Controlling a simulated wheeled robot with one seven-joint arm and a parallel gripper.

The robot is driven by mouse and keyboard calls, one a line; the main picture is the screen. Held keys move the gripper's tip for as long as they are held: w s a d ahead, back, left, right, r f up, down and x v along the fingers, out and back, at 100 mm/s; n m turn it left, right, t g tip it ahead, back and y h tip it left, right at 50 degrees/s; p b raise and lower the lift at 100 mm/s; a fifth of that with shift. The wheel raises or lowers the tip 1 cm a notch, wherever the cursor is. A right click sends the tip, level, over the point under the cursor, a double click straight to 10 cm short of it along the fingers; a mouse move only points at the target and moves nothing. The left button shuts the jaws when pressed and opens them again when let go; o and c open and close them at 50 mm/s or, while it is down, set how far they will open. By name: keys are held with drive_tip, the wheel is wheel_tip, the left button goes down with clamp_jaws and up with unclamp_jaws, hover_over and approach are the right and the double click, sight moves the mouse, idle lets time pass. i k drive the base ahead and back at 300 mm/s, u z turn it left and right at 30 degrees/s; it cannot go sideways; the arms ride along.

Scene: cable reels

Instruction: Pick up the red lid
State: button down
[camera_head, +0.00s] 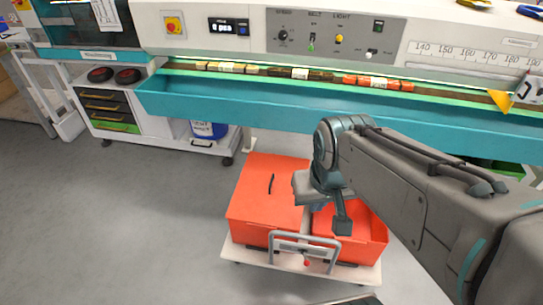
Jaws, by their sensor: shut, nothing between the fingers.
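The red lid (258,200) lies flat on the left one of two red boxes and has a short black handle (271,183) on top. The boxes stand side by side on a low pale trolley (258,262). My gripper (342,226) is shut and empty. In the picture it overlaps the right red box (372,232), to the right of the lid's handle and apart from it.
A grey trolley handle (304,239) rises at the trolley's front. Behind it runs a long machine bench with a teal front rail (220,104). A white drawer cabinet (102,107) stands at the left. The grey floor at left is clear.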

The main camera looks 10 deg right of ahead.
sight(263, 195)
drive_tip(key=u, duration=2)
drive_tip(key=i, duration=0.9)
drive_tip(key=z, duration=2.25)
drive_tip(key=i, duration=0.35)
drive_tip(key=z, duration=0.05)
